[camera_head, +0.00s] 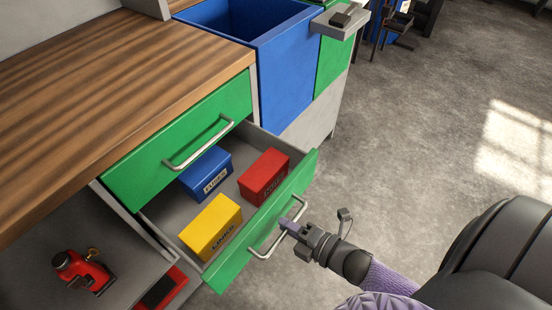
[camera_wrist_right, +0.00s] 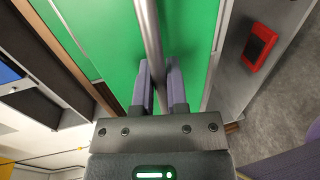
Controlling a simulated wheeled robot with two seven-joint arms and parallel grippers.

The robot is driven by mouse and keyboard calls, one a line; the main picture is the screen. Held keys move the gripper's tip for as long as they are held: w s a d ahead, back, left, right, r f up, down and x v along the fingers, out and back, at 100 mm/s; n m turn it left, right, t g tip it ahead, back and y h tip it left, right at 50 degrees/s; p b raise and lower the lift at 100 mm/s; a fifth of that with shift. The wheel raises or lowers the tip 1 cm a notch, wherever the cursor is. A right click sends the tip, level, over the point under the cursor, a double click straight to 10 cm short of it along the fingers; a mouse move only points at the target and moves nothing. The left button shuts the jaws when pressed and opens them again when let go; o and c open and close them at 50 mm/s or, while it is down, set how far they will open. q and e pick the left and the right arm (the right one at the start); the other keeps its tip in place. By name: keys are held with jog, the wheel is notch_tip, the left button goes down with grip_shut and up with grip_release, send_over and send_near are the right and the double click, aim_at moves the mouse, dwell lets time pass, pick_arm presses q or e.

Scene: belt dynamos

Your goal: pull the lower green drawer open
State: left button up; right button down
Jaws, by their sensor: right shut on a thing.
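The lower green drawer (camera_head: 226,272) stands pulled out below the upper green drawer (camera_head: 150,165), which is closed. Inside it lie a blue box (camera_head: 206,172), a red box (camera_head: 264,176) and a yellow box (camera_head: 211,226). My right gripper (camera_head: 290,222) is at the lower drawer's metal handle (camera_head: 265,247), near the handle's upper right end, and is shut on it. In the right wrist view the handle bar (camera_wrist_right: 150,40) runs to the fingers (camera_wrist_right: 158,90) in front of the green drawer front. My left gripper is not in view.
A wooden worktop (camera_head: 90,90) lies above the drawers. A blue bin (camera_head: 285,75) stands beyond them. A small red device (camera_head: 82,272) is on the grey surface at lower left. Grey floor (camera_head: 420,130) to the right is mostly clear.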

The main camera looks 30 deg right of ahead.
jog(key=shift+s+d, duration=0.15)
jog(key=shift+s, duration=0.3)
jog(key=c, duration=0.7)
grip_release()
jog(key=p+v, duration=0.2)
jog(key=v, duration=0.8)
jog(key=shift+p, duration=0.35)
jog(key=shift+f, duration=0.1)
